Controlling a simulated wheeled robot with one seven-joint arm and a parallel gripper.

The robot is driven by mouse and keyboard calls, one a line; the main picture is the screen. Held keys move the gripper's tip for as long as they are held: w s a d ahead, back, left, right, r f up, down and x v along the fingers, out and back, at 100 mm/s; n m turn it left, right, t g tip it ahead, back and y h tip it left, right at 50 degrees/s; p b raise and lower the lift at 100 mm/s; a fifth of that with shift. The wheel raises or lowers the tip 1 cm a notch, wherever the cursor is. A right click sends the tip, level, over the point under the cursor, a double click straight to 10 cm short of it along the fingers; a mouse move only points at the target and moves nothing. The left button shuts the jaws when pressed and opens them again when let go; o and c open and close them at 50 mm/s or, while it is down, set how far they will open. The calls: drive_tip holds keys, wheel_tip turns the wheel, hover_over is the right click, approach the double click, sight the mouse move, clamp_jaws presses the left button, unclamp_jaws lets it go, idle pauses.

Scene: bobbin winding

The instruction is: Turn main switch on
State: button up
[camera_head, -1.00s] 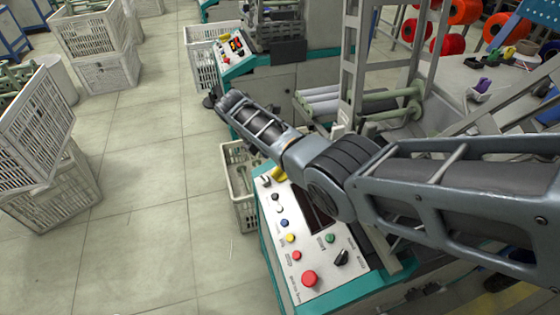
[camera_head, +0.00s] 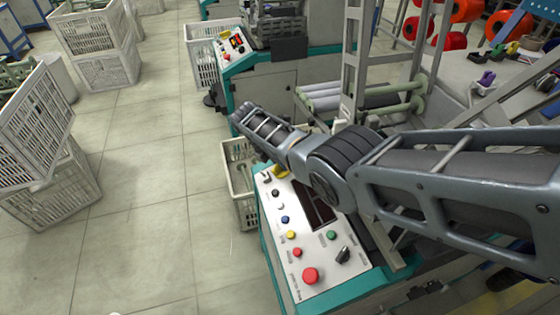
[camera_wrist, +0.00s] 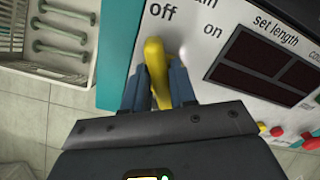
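The main switch is a yellow lever (camera_wrist: 157,72) on the white panel, just below the printed word "off" in the wrist view, with "on" to its right. In the head view the yellow lever (camera_head: 282,172) shows at the panel's far left corner, under my arm. My gripper (camera_wrist: 160,88) has a dark finger on each side of the lever. The fingers appear to press against it, with little or no gap visible. The lever's lower end is hidden by the gripper body. The gripper cannot be made out in the head view.
The control panel (camera_head: 312,262) also carries a red button (camera_head: 310,275), a black knob (camera_head: 343,255) and several small coloured buttons. A dark display (camera_wrist: 262,66) lies right of the switch. A white crate (camera_head: 238,180) stands on the floor left of the machine. Open floor lies further left.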

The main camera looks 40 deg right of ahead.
clamp_jaws()
drive_tip(key=shift+m, duration=0.3)
drive_tip(key=m, duration=0.5)
drive_tip(key=shift+s+a, duration=0.1)
drive_tip(key=shift+s, duration=0.25)
drive_tip(key=m, duration=0.6)
drive_tip(key=shift+s+a, duration=0.2)
drive_tip(key=shift+s, duration=0.1)
drive_tip(key=shift+m, duration=0.3)
drive_tip(key=shift+o, duration=1.9)
unclamp_jaws()
